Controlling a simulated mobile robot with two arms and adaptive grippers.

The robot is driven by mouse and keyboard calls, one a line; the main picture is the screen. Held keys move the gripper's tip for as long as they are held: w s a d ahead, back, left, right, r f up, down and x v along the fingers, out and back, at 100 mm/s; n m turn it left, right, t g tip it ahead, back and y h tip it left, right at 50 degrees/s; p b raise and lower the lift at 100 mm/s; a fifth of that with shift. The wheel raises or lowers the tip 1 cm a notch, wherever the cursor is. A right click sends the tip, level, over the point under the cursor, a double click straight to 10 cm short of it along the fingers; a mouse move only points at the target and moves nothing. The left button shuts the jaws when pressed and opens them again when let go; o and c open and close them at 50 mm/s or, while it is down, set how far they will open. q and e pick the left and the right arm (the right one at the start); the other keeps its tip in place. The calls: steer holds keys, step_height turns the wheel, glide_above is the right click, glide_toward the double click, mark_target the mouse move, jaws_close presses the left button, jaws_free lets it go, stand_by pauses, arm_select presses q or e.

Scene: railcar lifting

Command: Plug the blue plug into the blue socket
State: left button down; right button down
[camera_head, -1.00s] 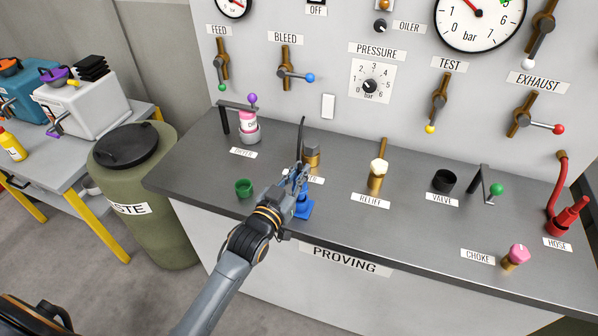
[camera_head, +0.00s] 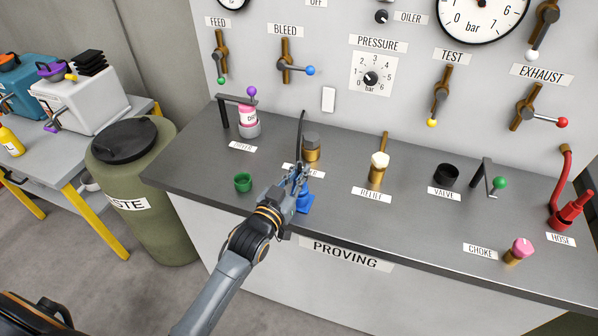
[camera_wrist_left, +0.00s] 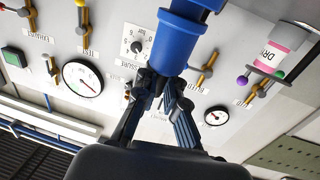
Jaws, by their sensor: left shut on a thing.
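My left gripper (camera_head: 300,180) is over the front edge area of the bench, shut on the blue plug. In the left wrist view the blue plug (camera_wrist_left: 178,48) is a thick blue cylinder with its lower end between the fingertips (camera_wrist_left: 165,90); its other end runs out of the top of the picture. In the head view the blue socket (camera_head: 305,205) shows as a blue block on the bench, right beside and below the fingers, which partly hide it. I cannot tell whether the plug is inside the socket. My right gripper is not in view.
A green cup (camera_head: 243,181) stands left of the gripper. A brass fitting (camera_head: 311,150) is behind it, and the relief valve (camera_head: 378,168) is to the right. A thin black upright (camera_head: 302,128) rises behind the fingers. The bench front between the socket and the choke knob (camera_head: 519,249) is clear.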

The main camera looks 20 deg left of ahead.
arm_select(q)
steer(key=shift+f, duration=0.35)
steer(key=c, duration=1.4)
jaws_free()
steer(key=shift+o, duration=0.2)
steer(key=s+a, duration=0.2)
steer(key=s, duration=1)
steer(key=shift+w+f, duration=0.1)
steer(key=shift+f, duration=0.05)
steer(key=s+a+f+g+y+b, duration=0.1)
steer(key=s+f+g, duration=0.2)
steer(key=f, duration=0.9)
steer(key=s+f+g, duration=0.2)
steer(key=s+f, duration=0.1)
steer(key=f, duration=0.8)
steer(key=s+a+f+g+y+b, duration=0.1)
steer(key=s+f+g, duration=0.25)
steer(key=f, duration=0.85)
steer(key=s+f+g, duration=0.2)
steer(key=s+f, duration=0.4)
steer(key=s, duration=0.3)
steer(key=s+a+f+g, duration=0.1)
steer(key=s+f+g, duration=0.2)
steer(key=s+f, duration=0.4)
steer(key=s+a+f+g+y, duration=0.1)
steer(key=s+f+g, duration=0.2)
steer(key=s, duration=1)
step_height(320, 180, down, 4)
steer(key=shift+a+r+b, duration=0.15)
steer(key=shift+b, duration=0.2)
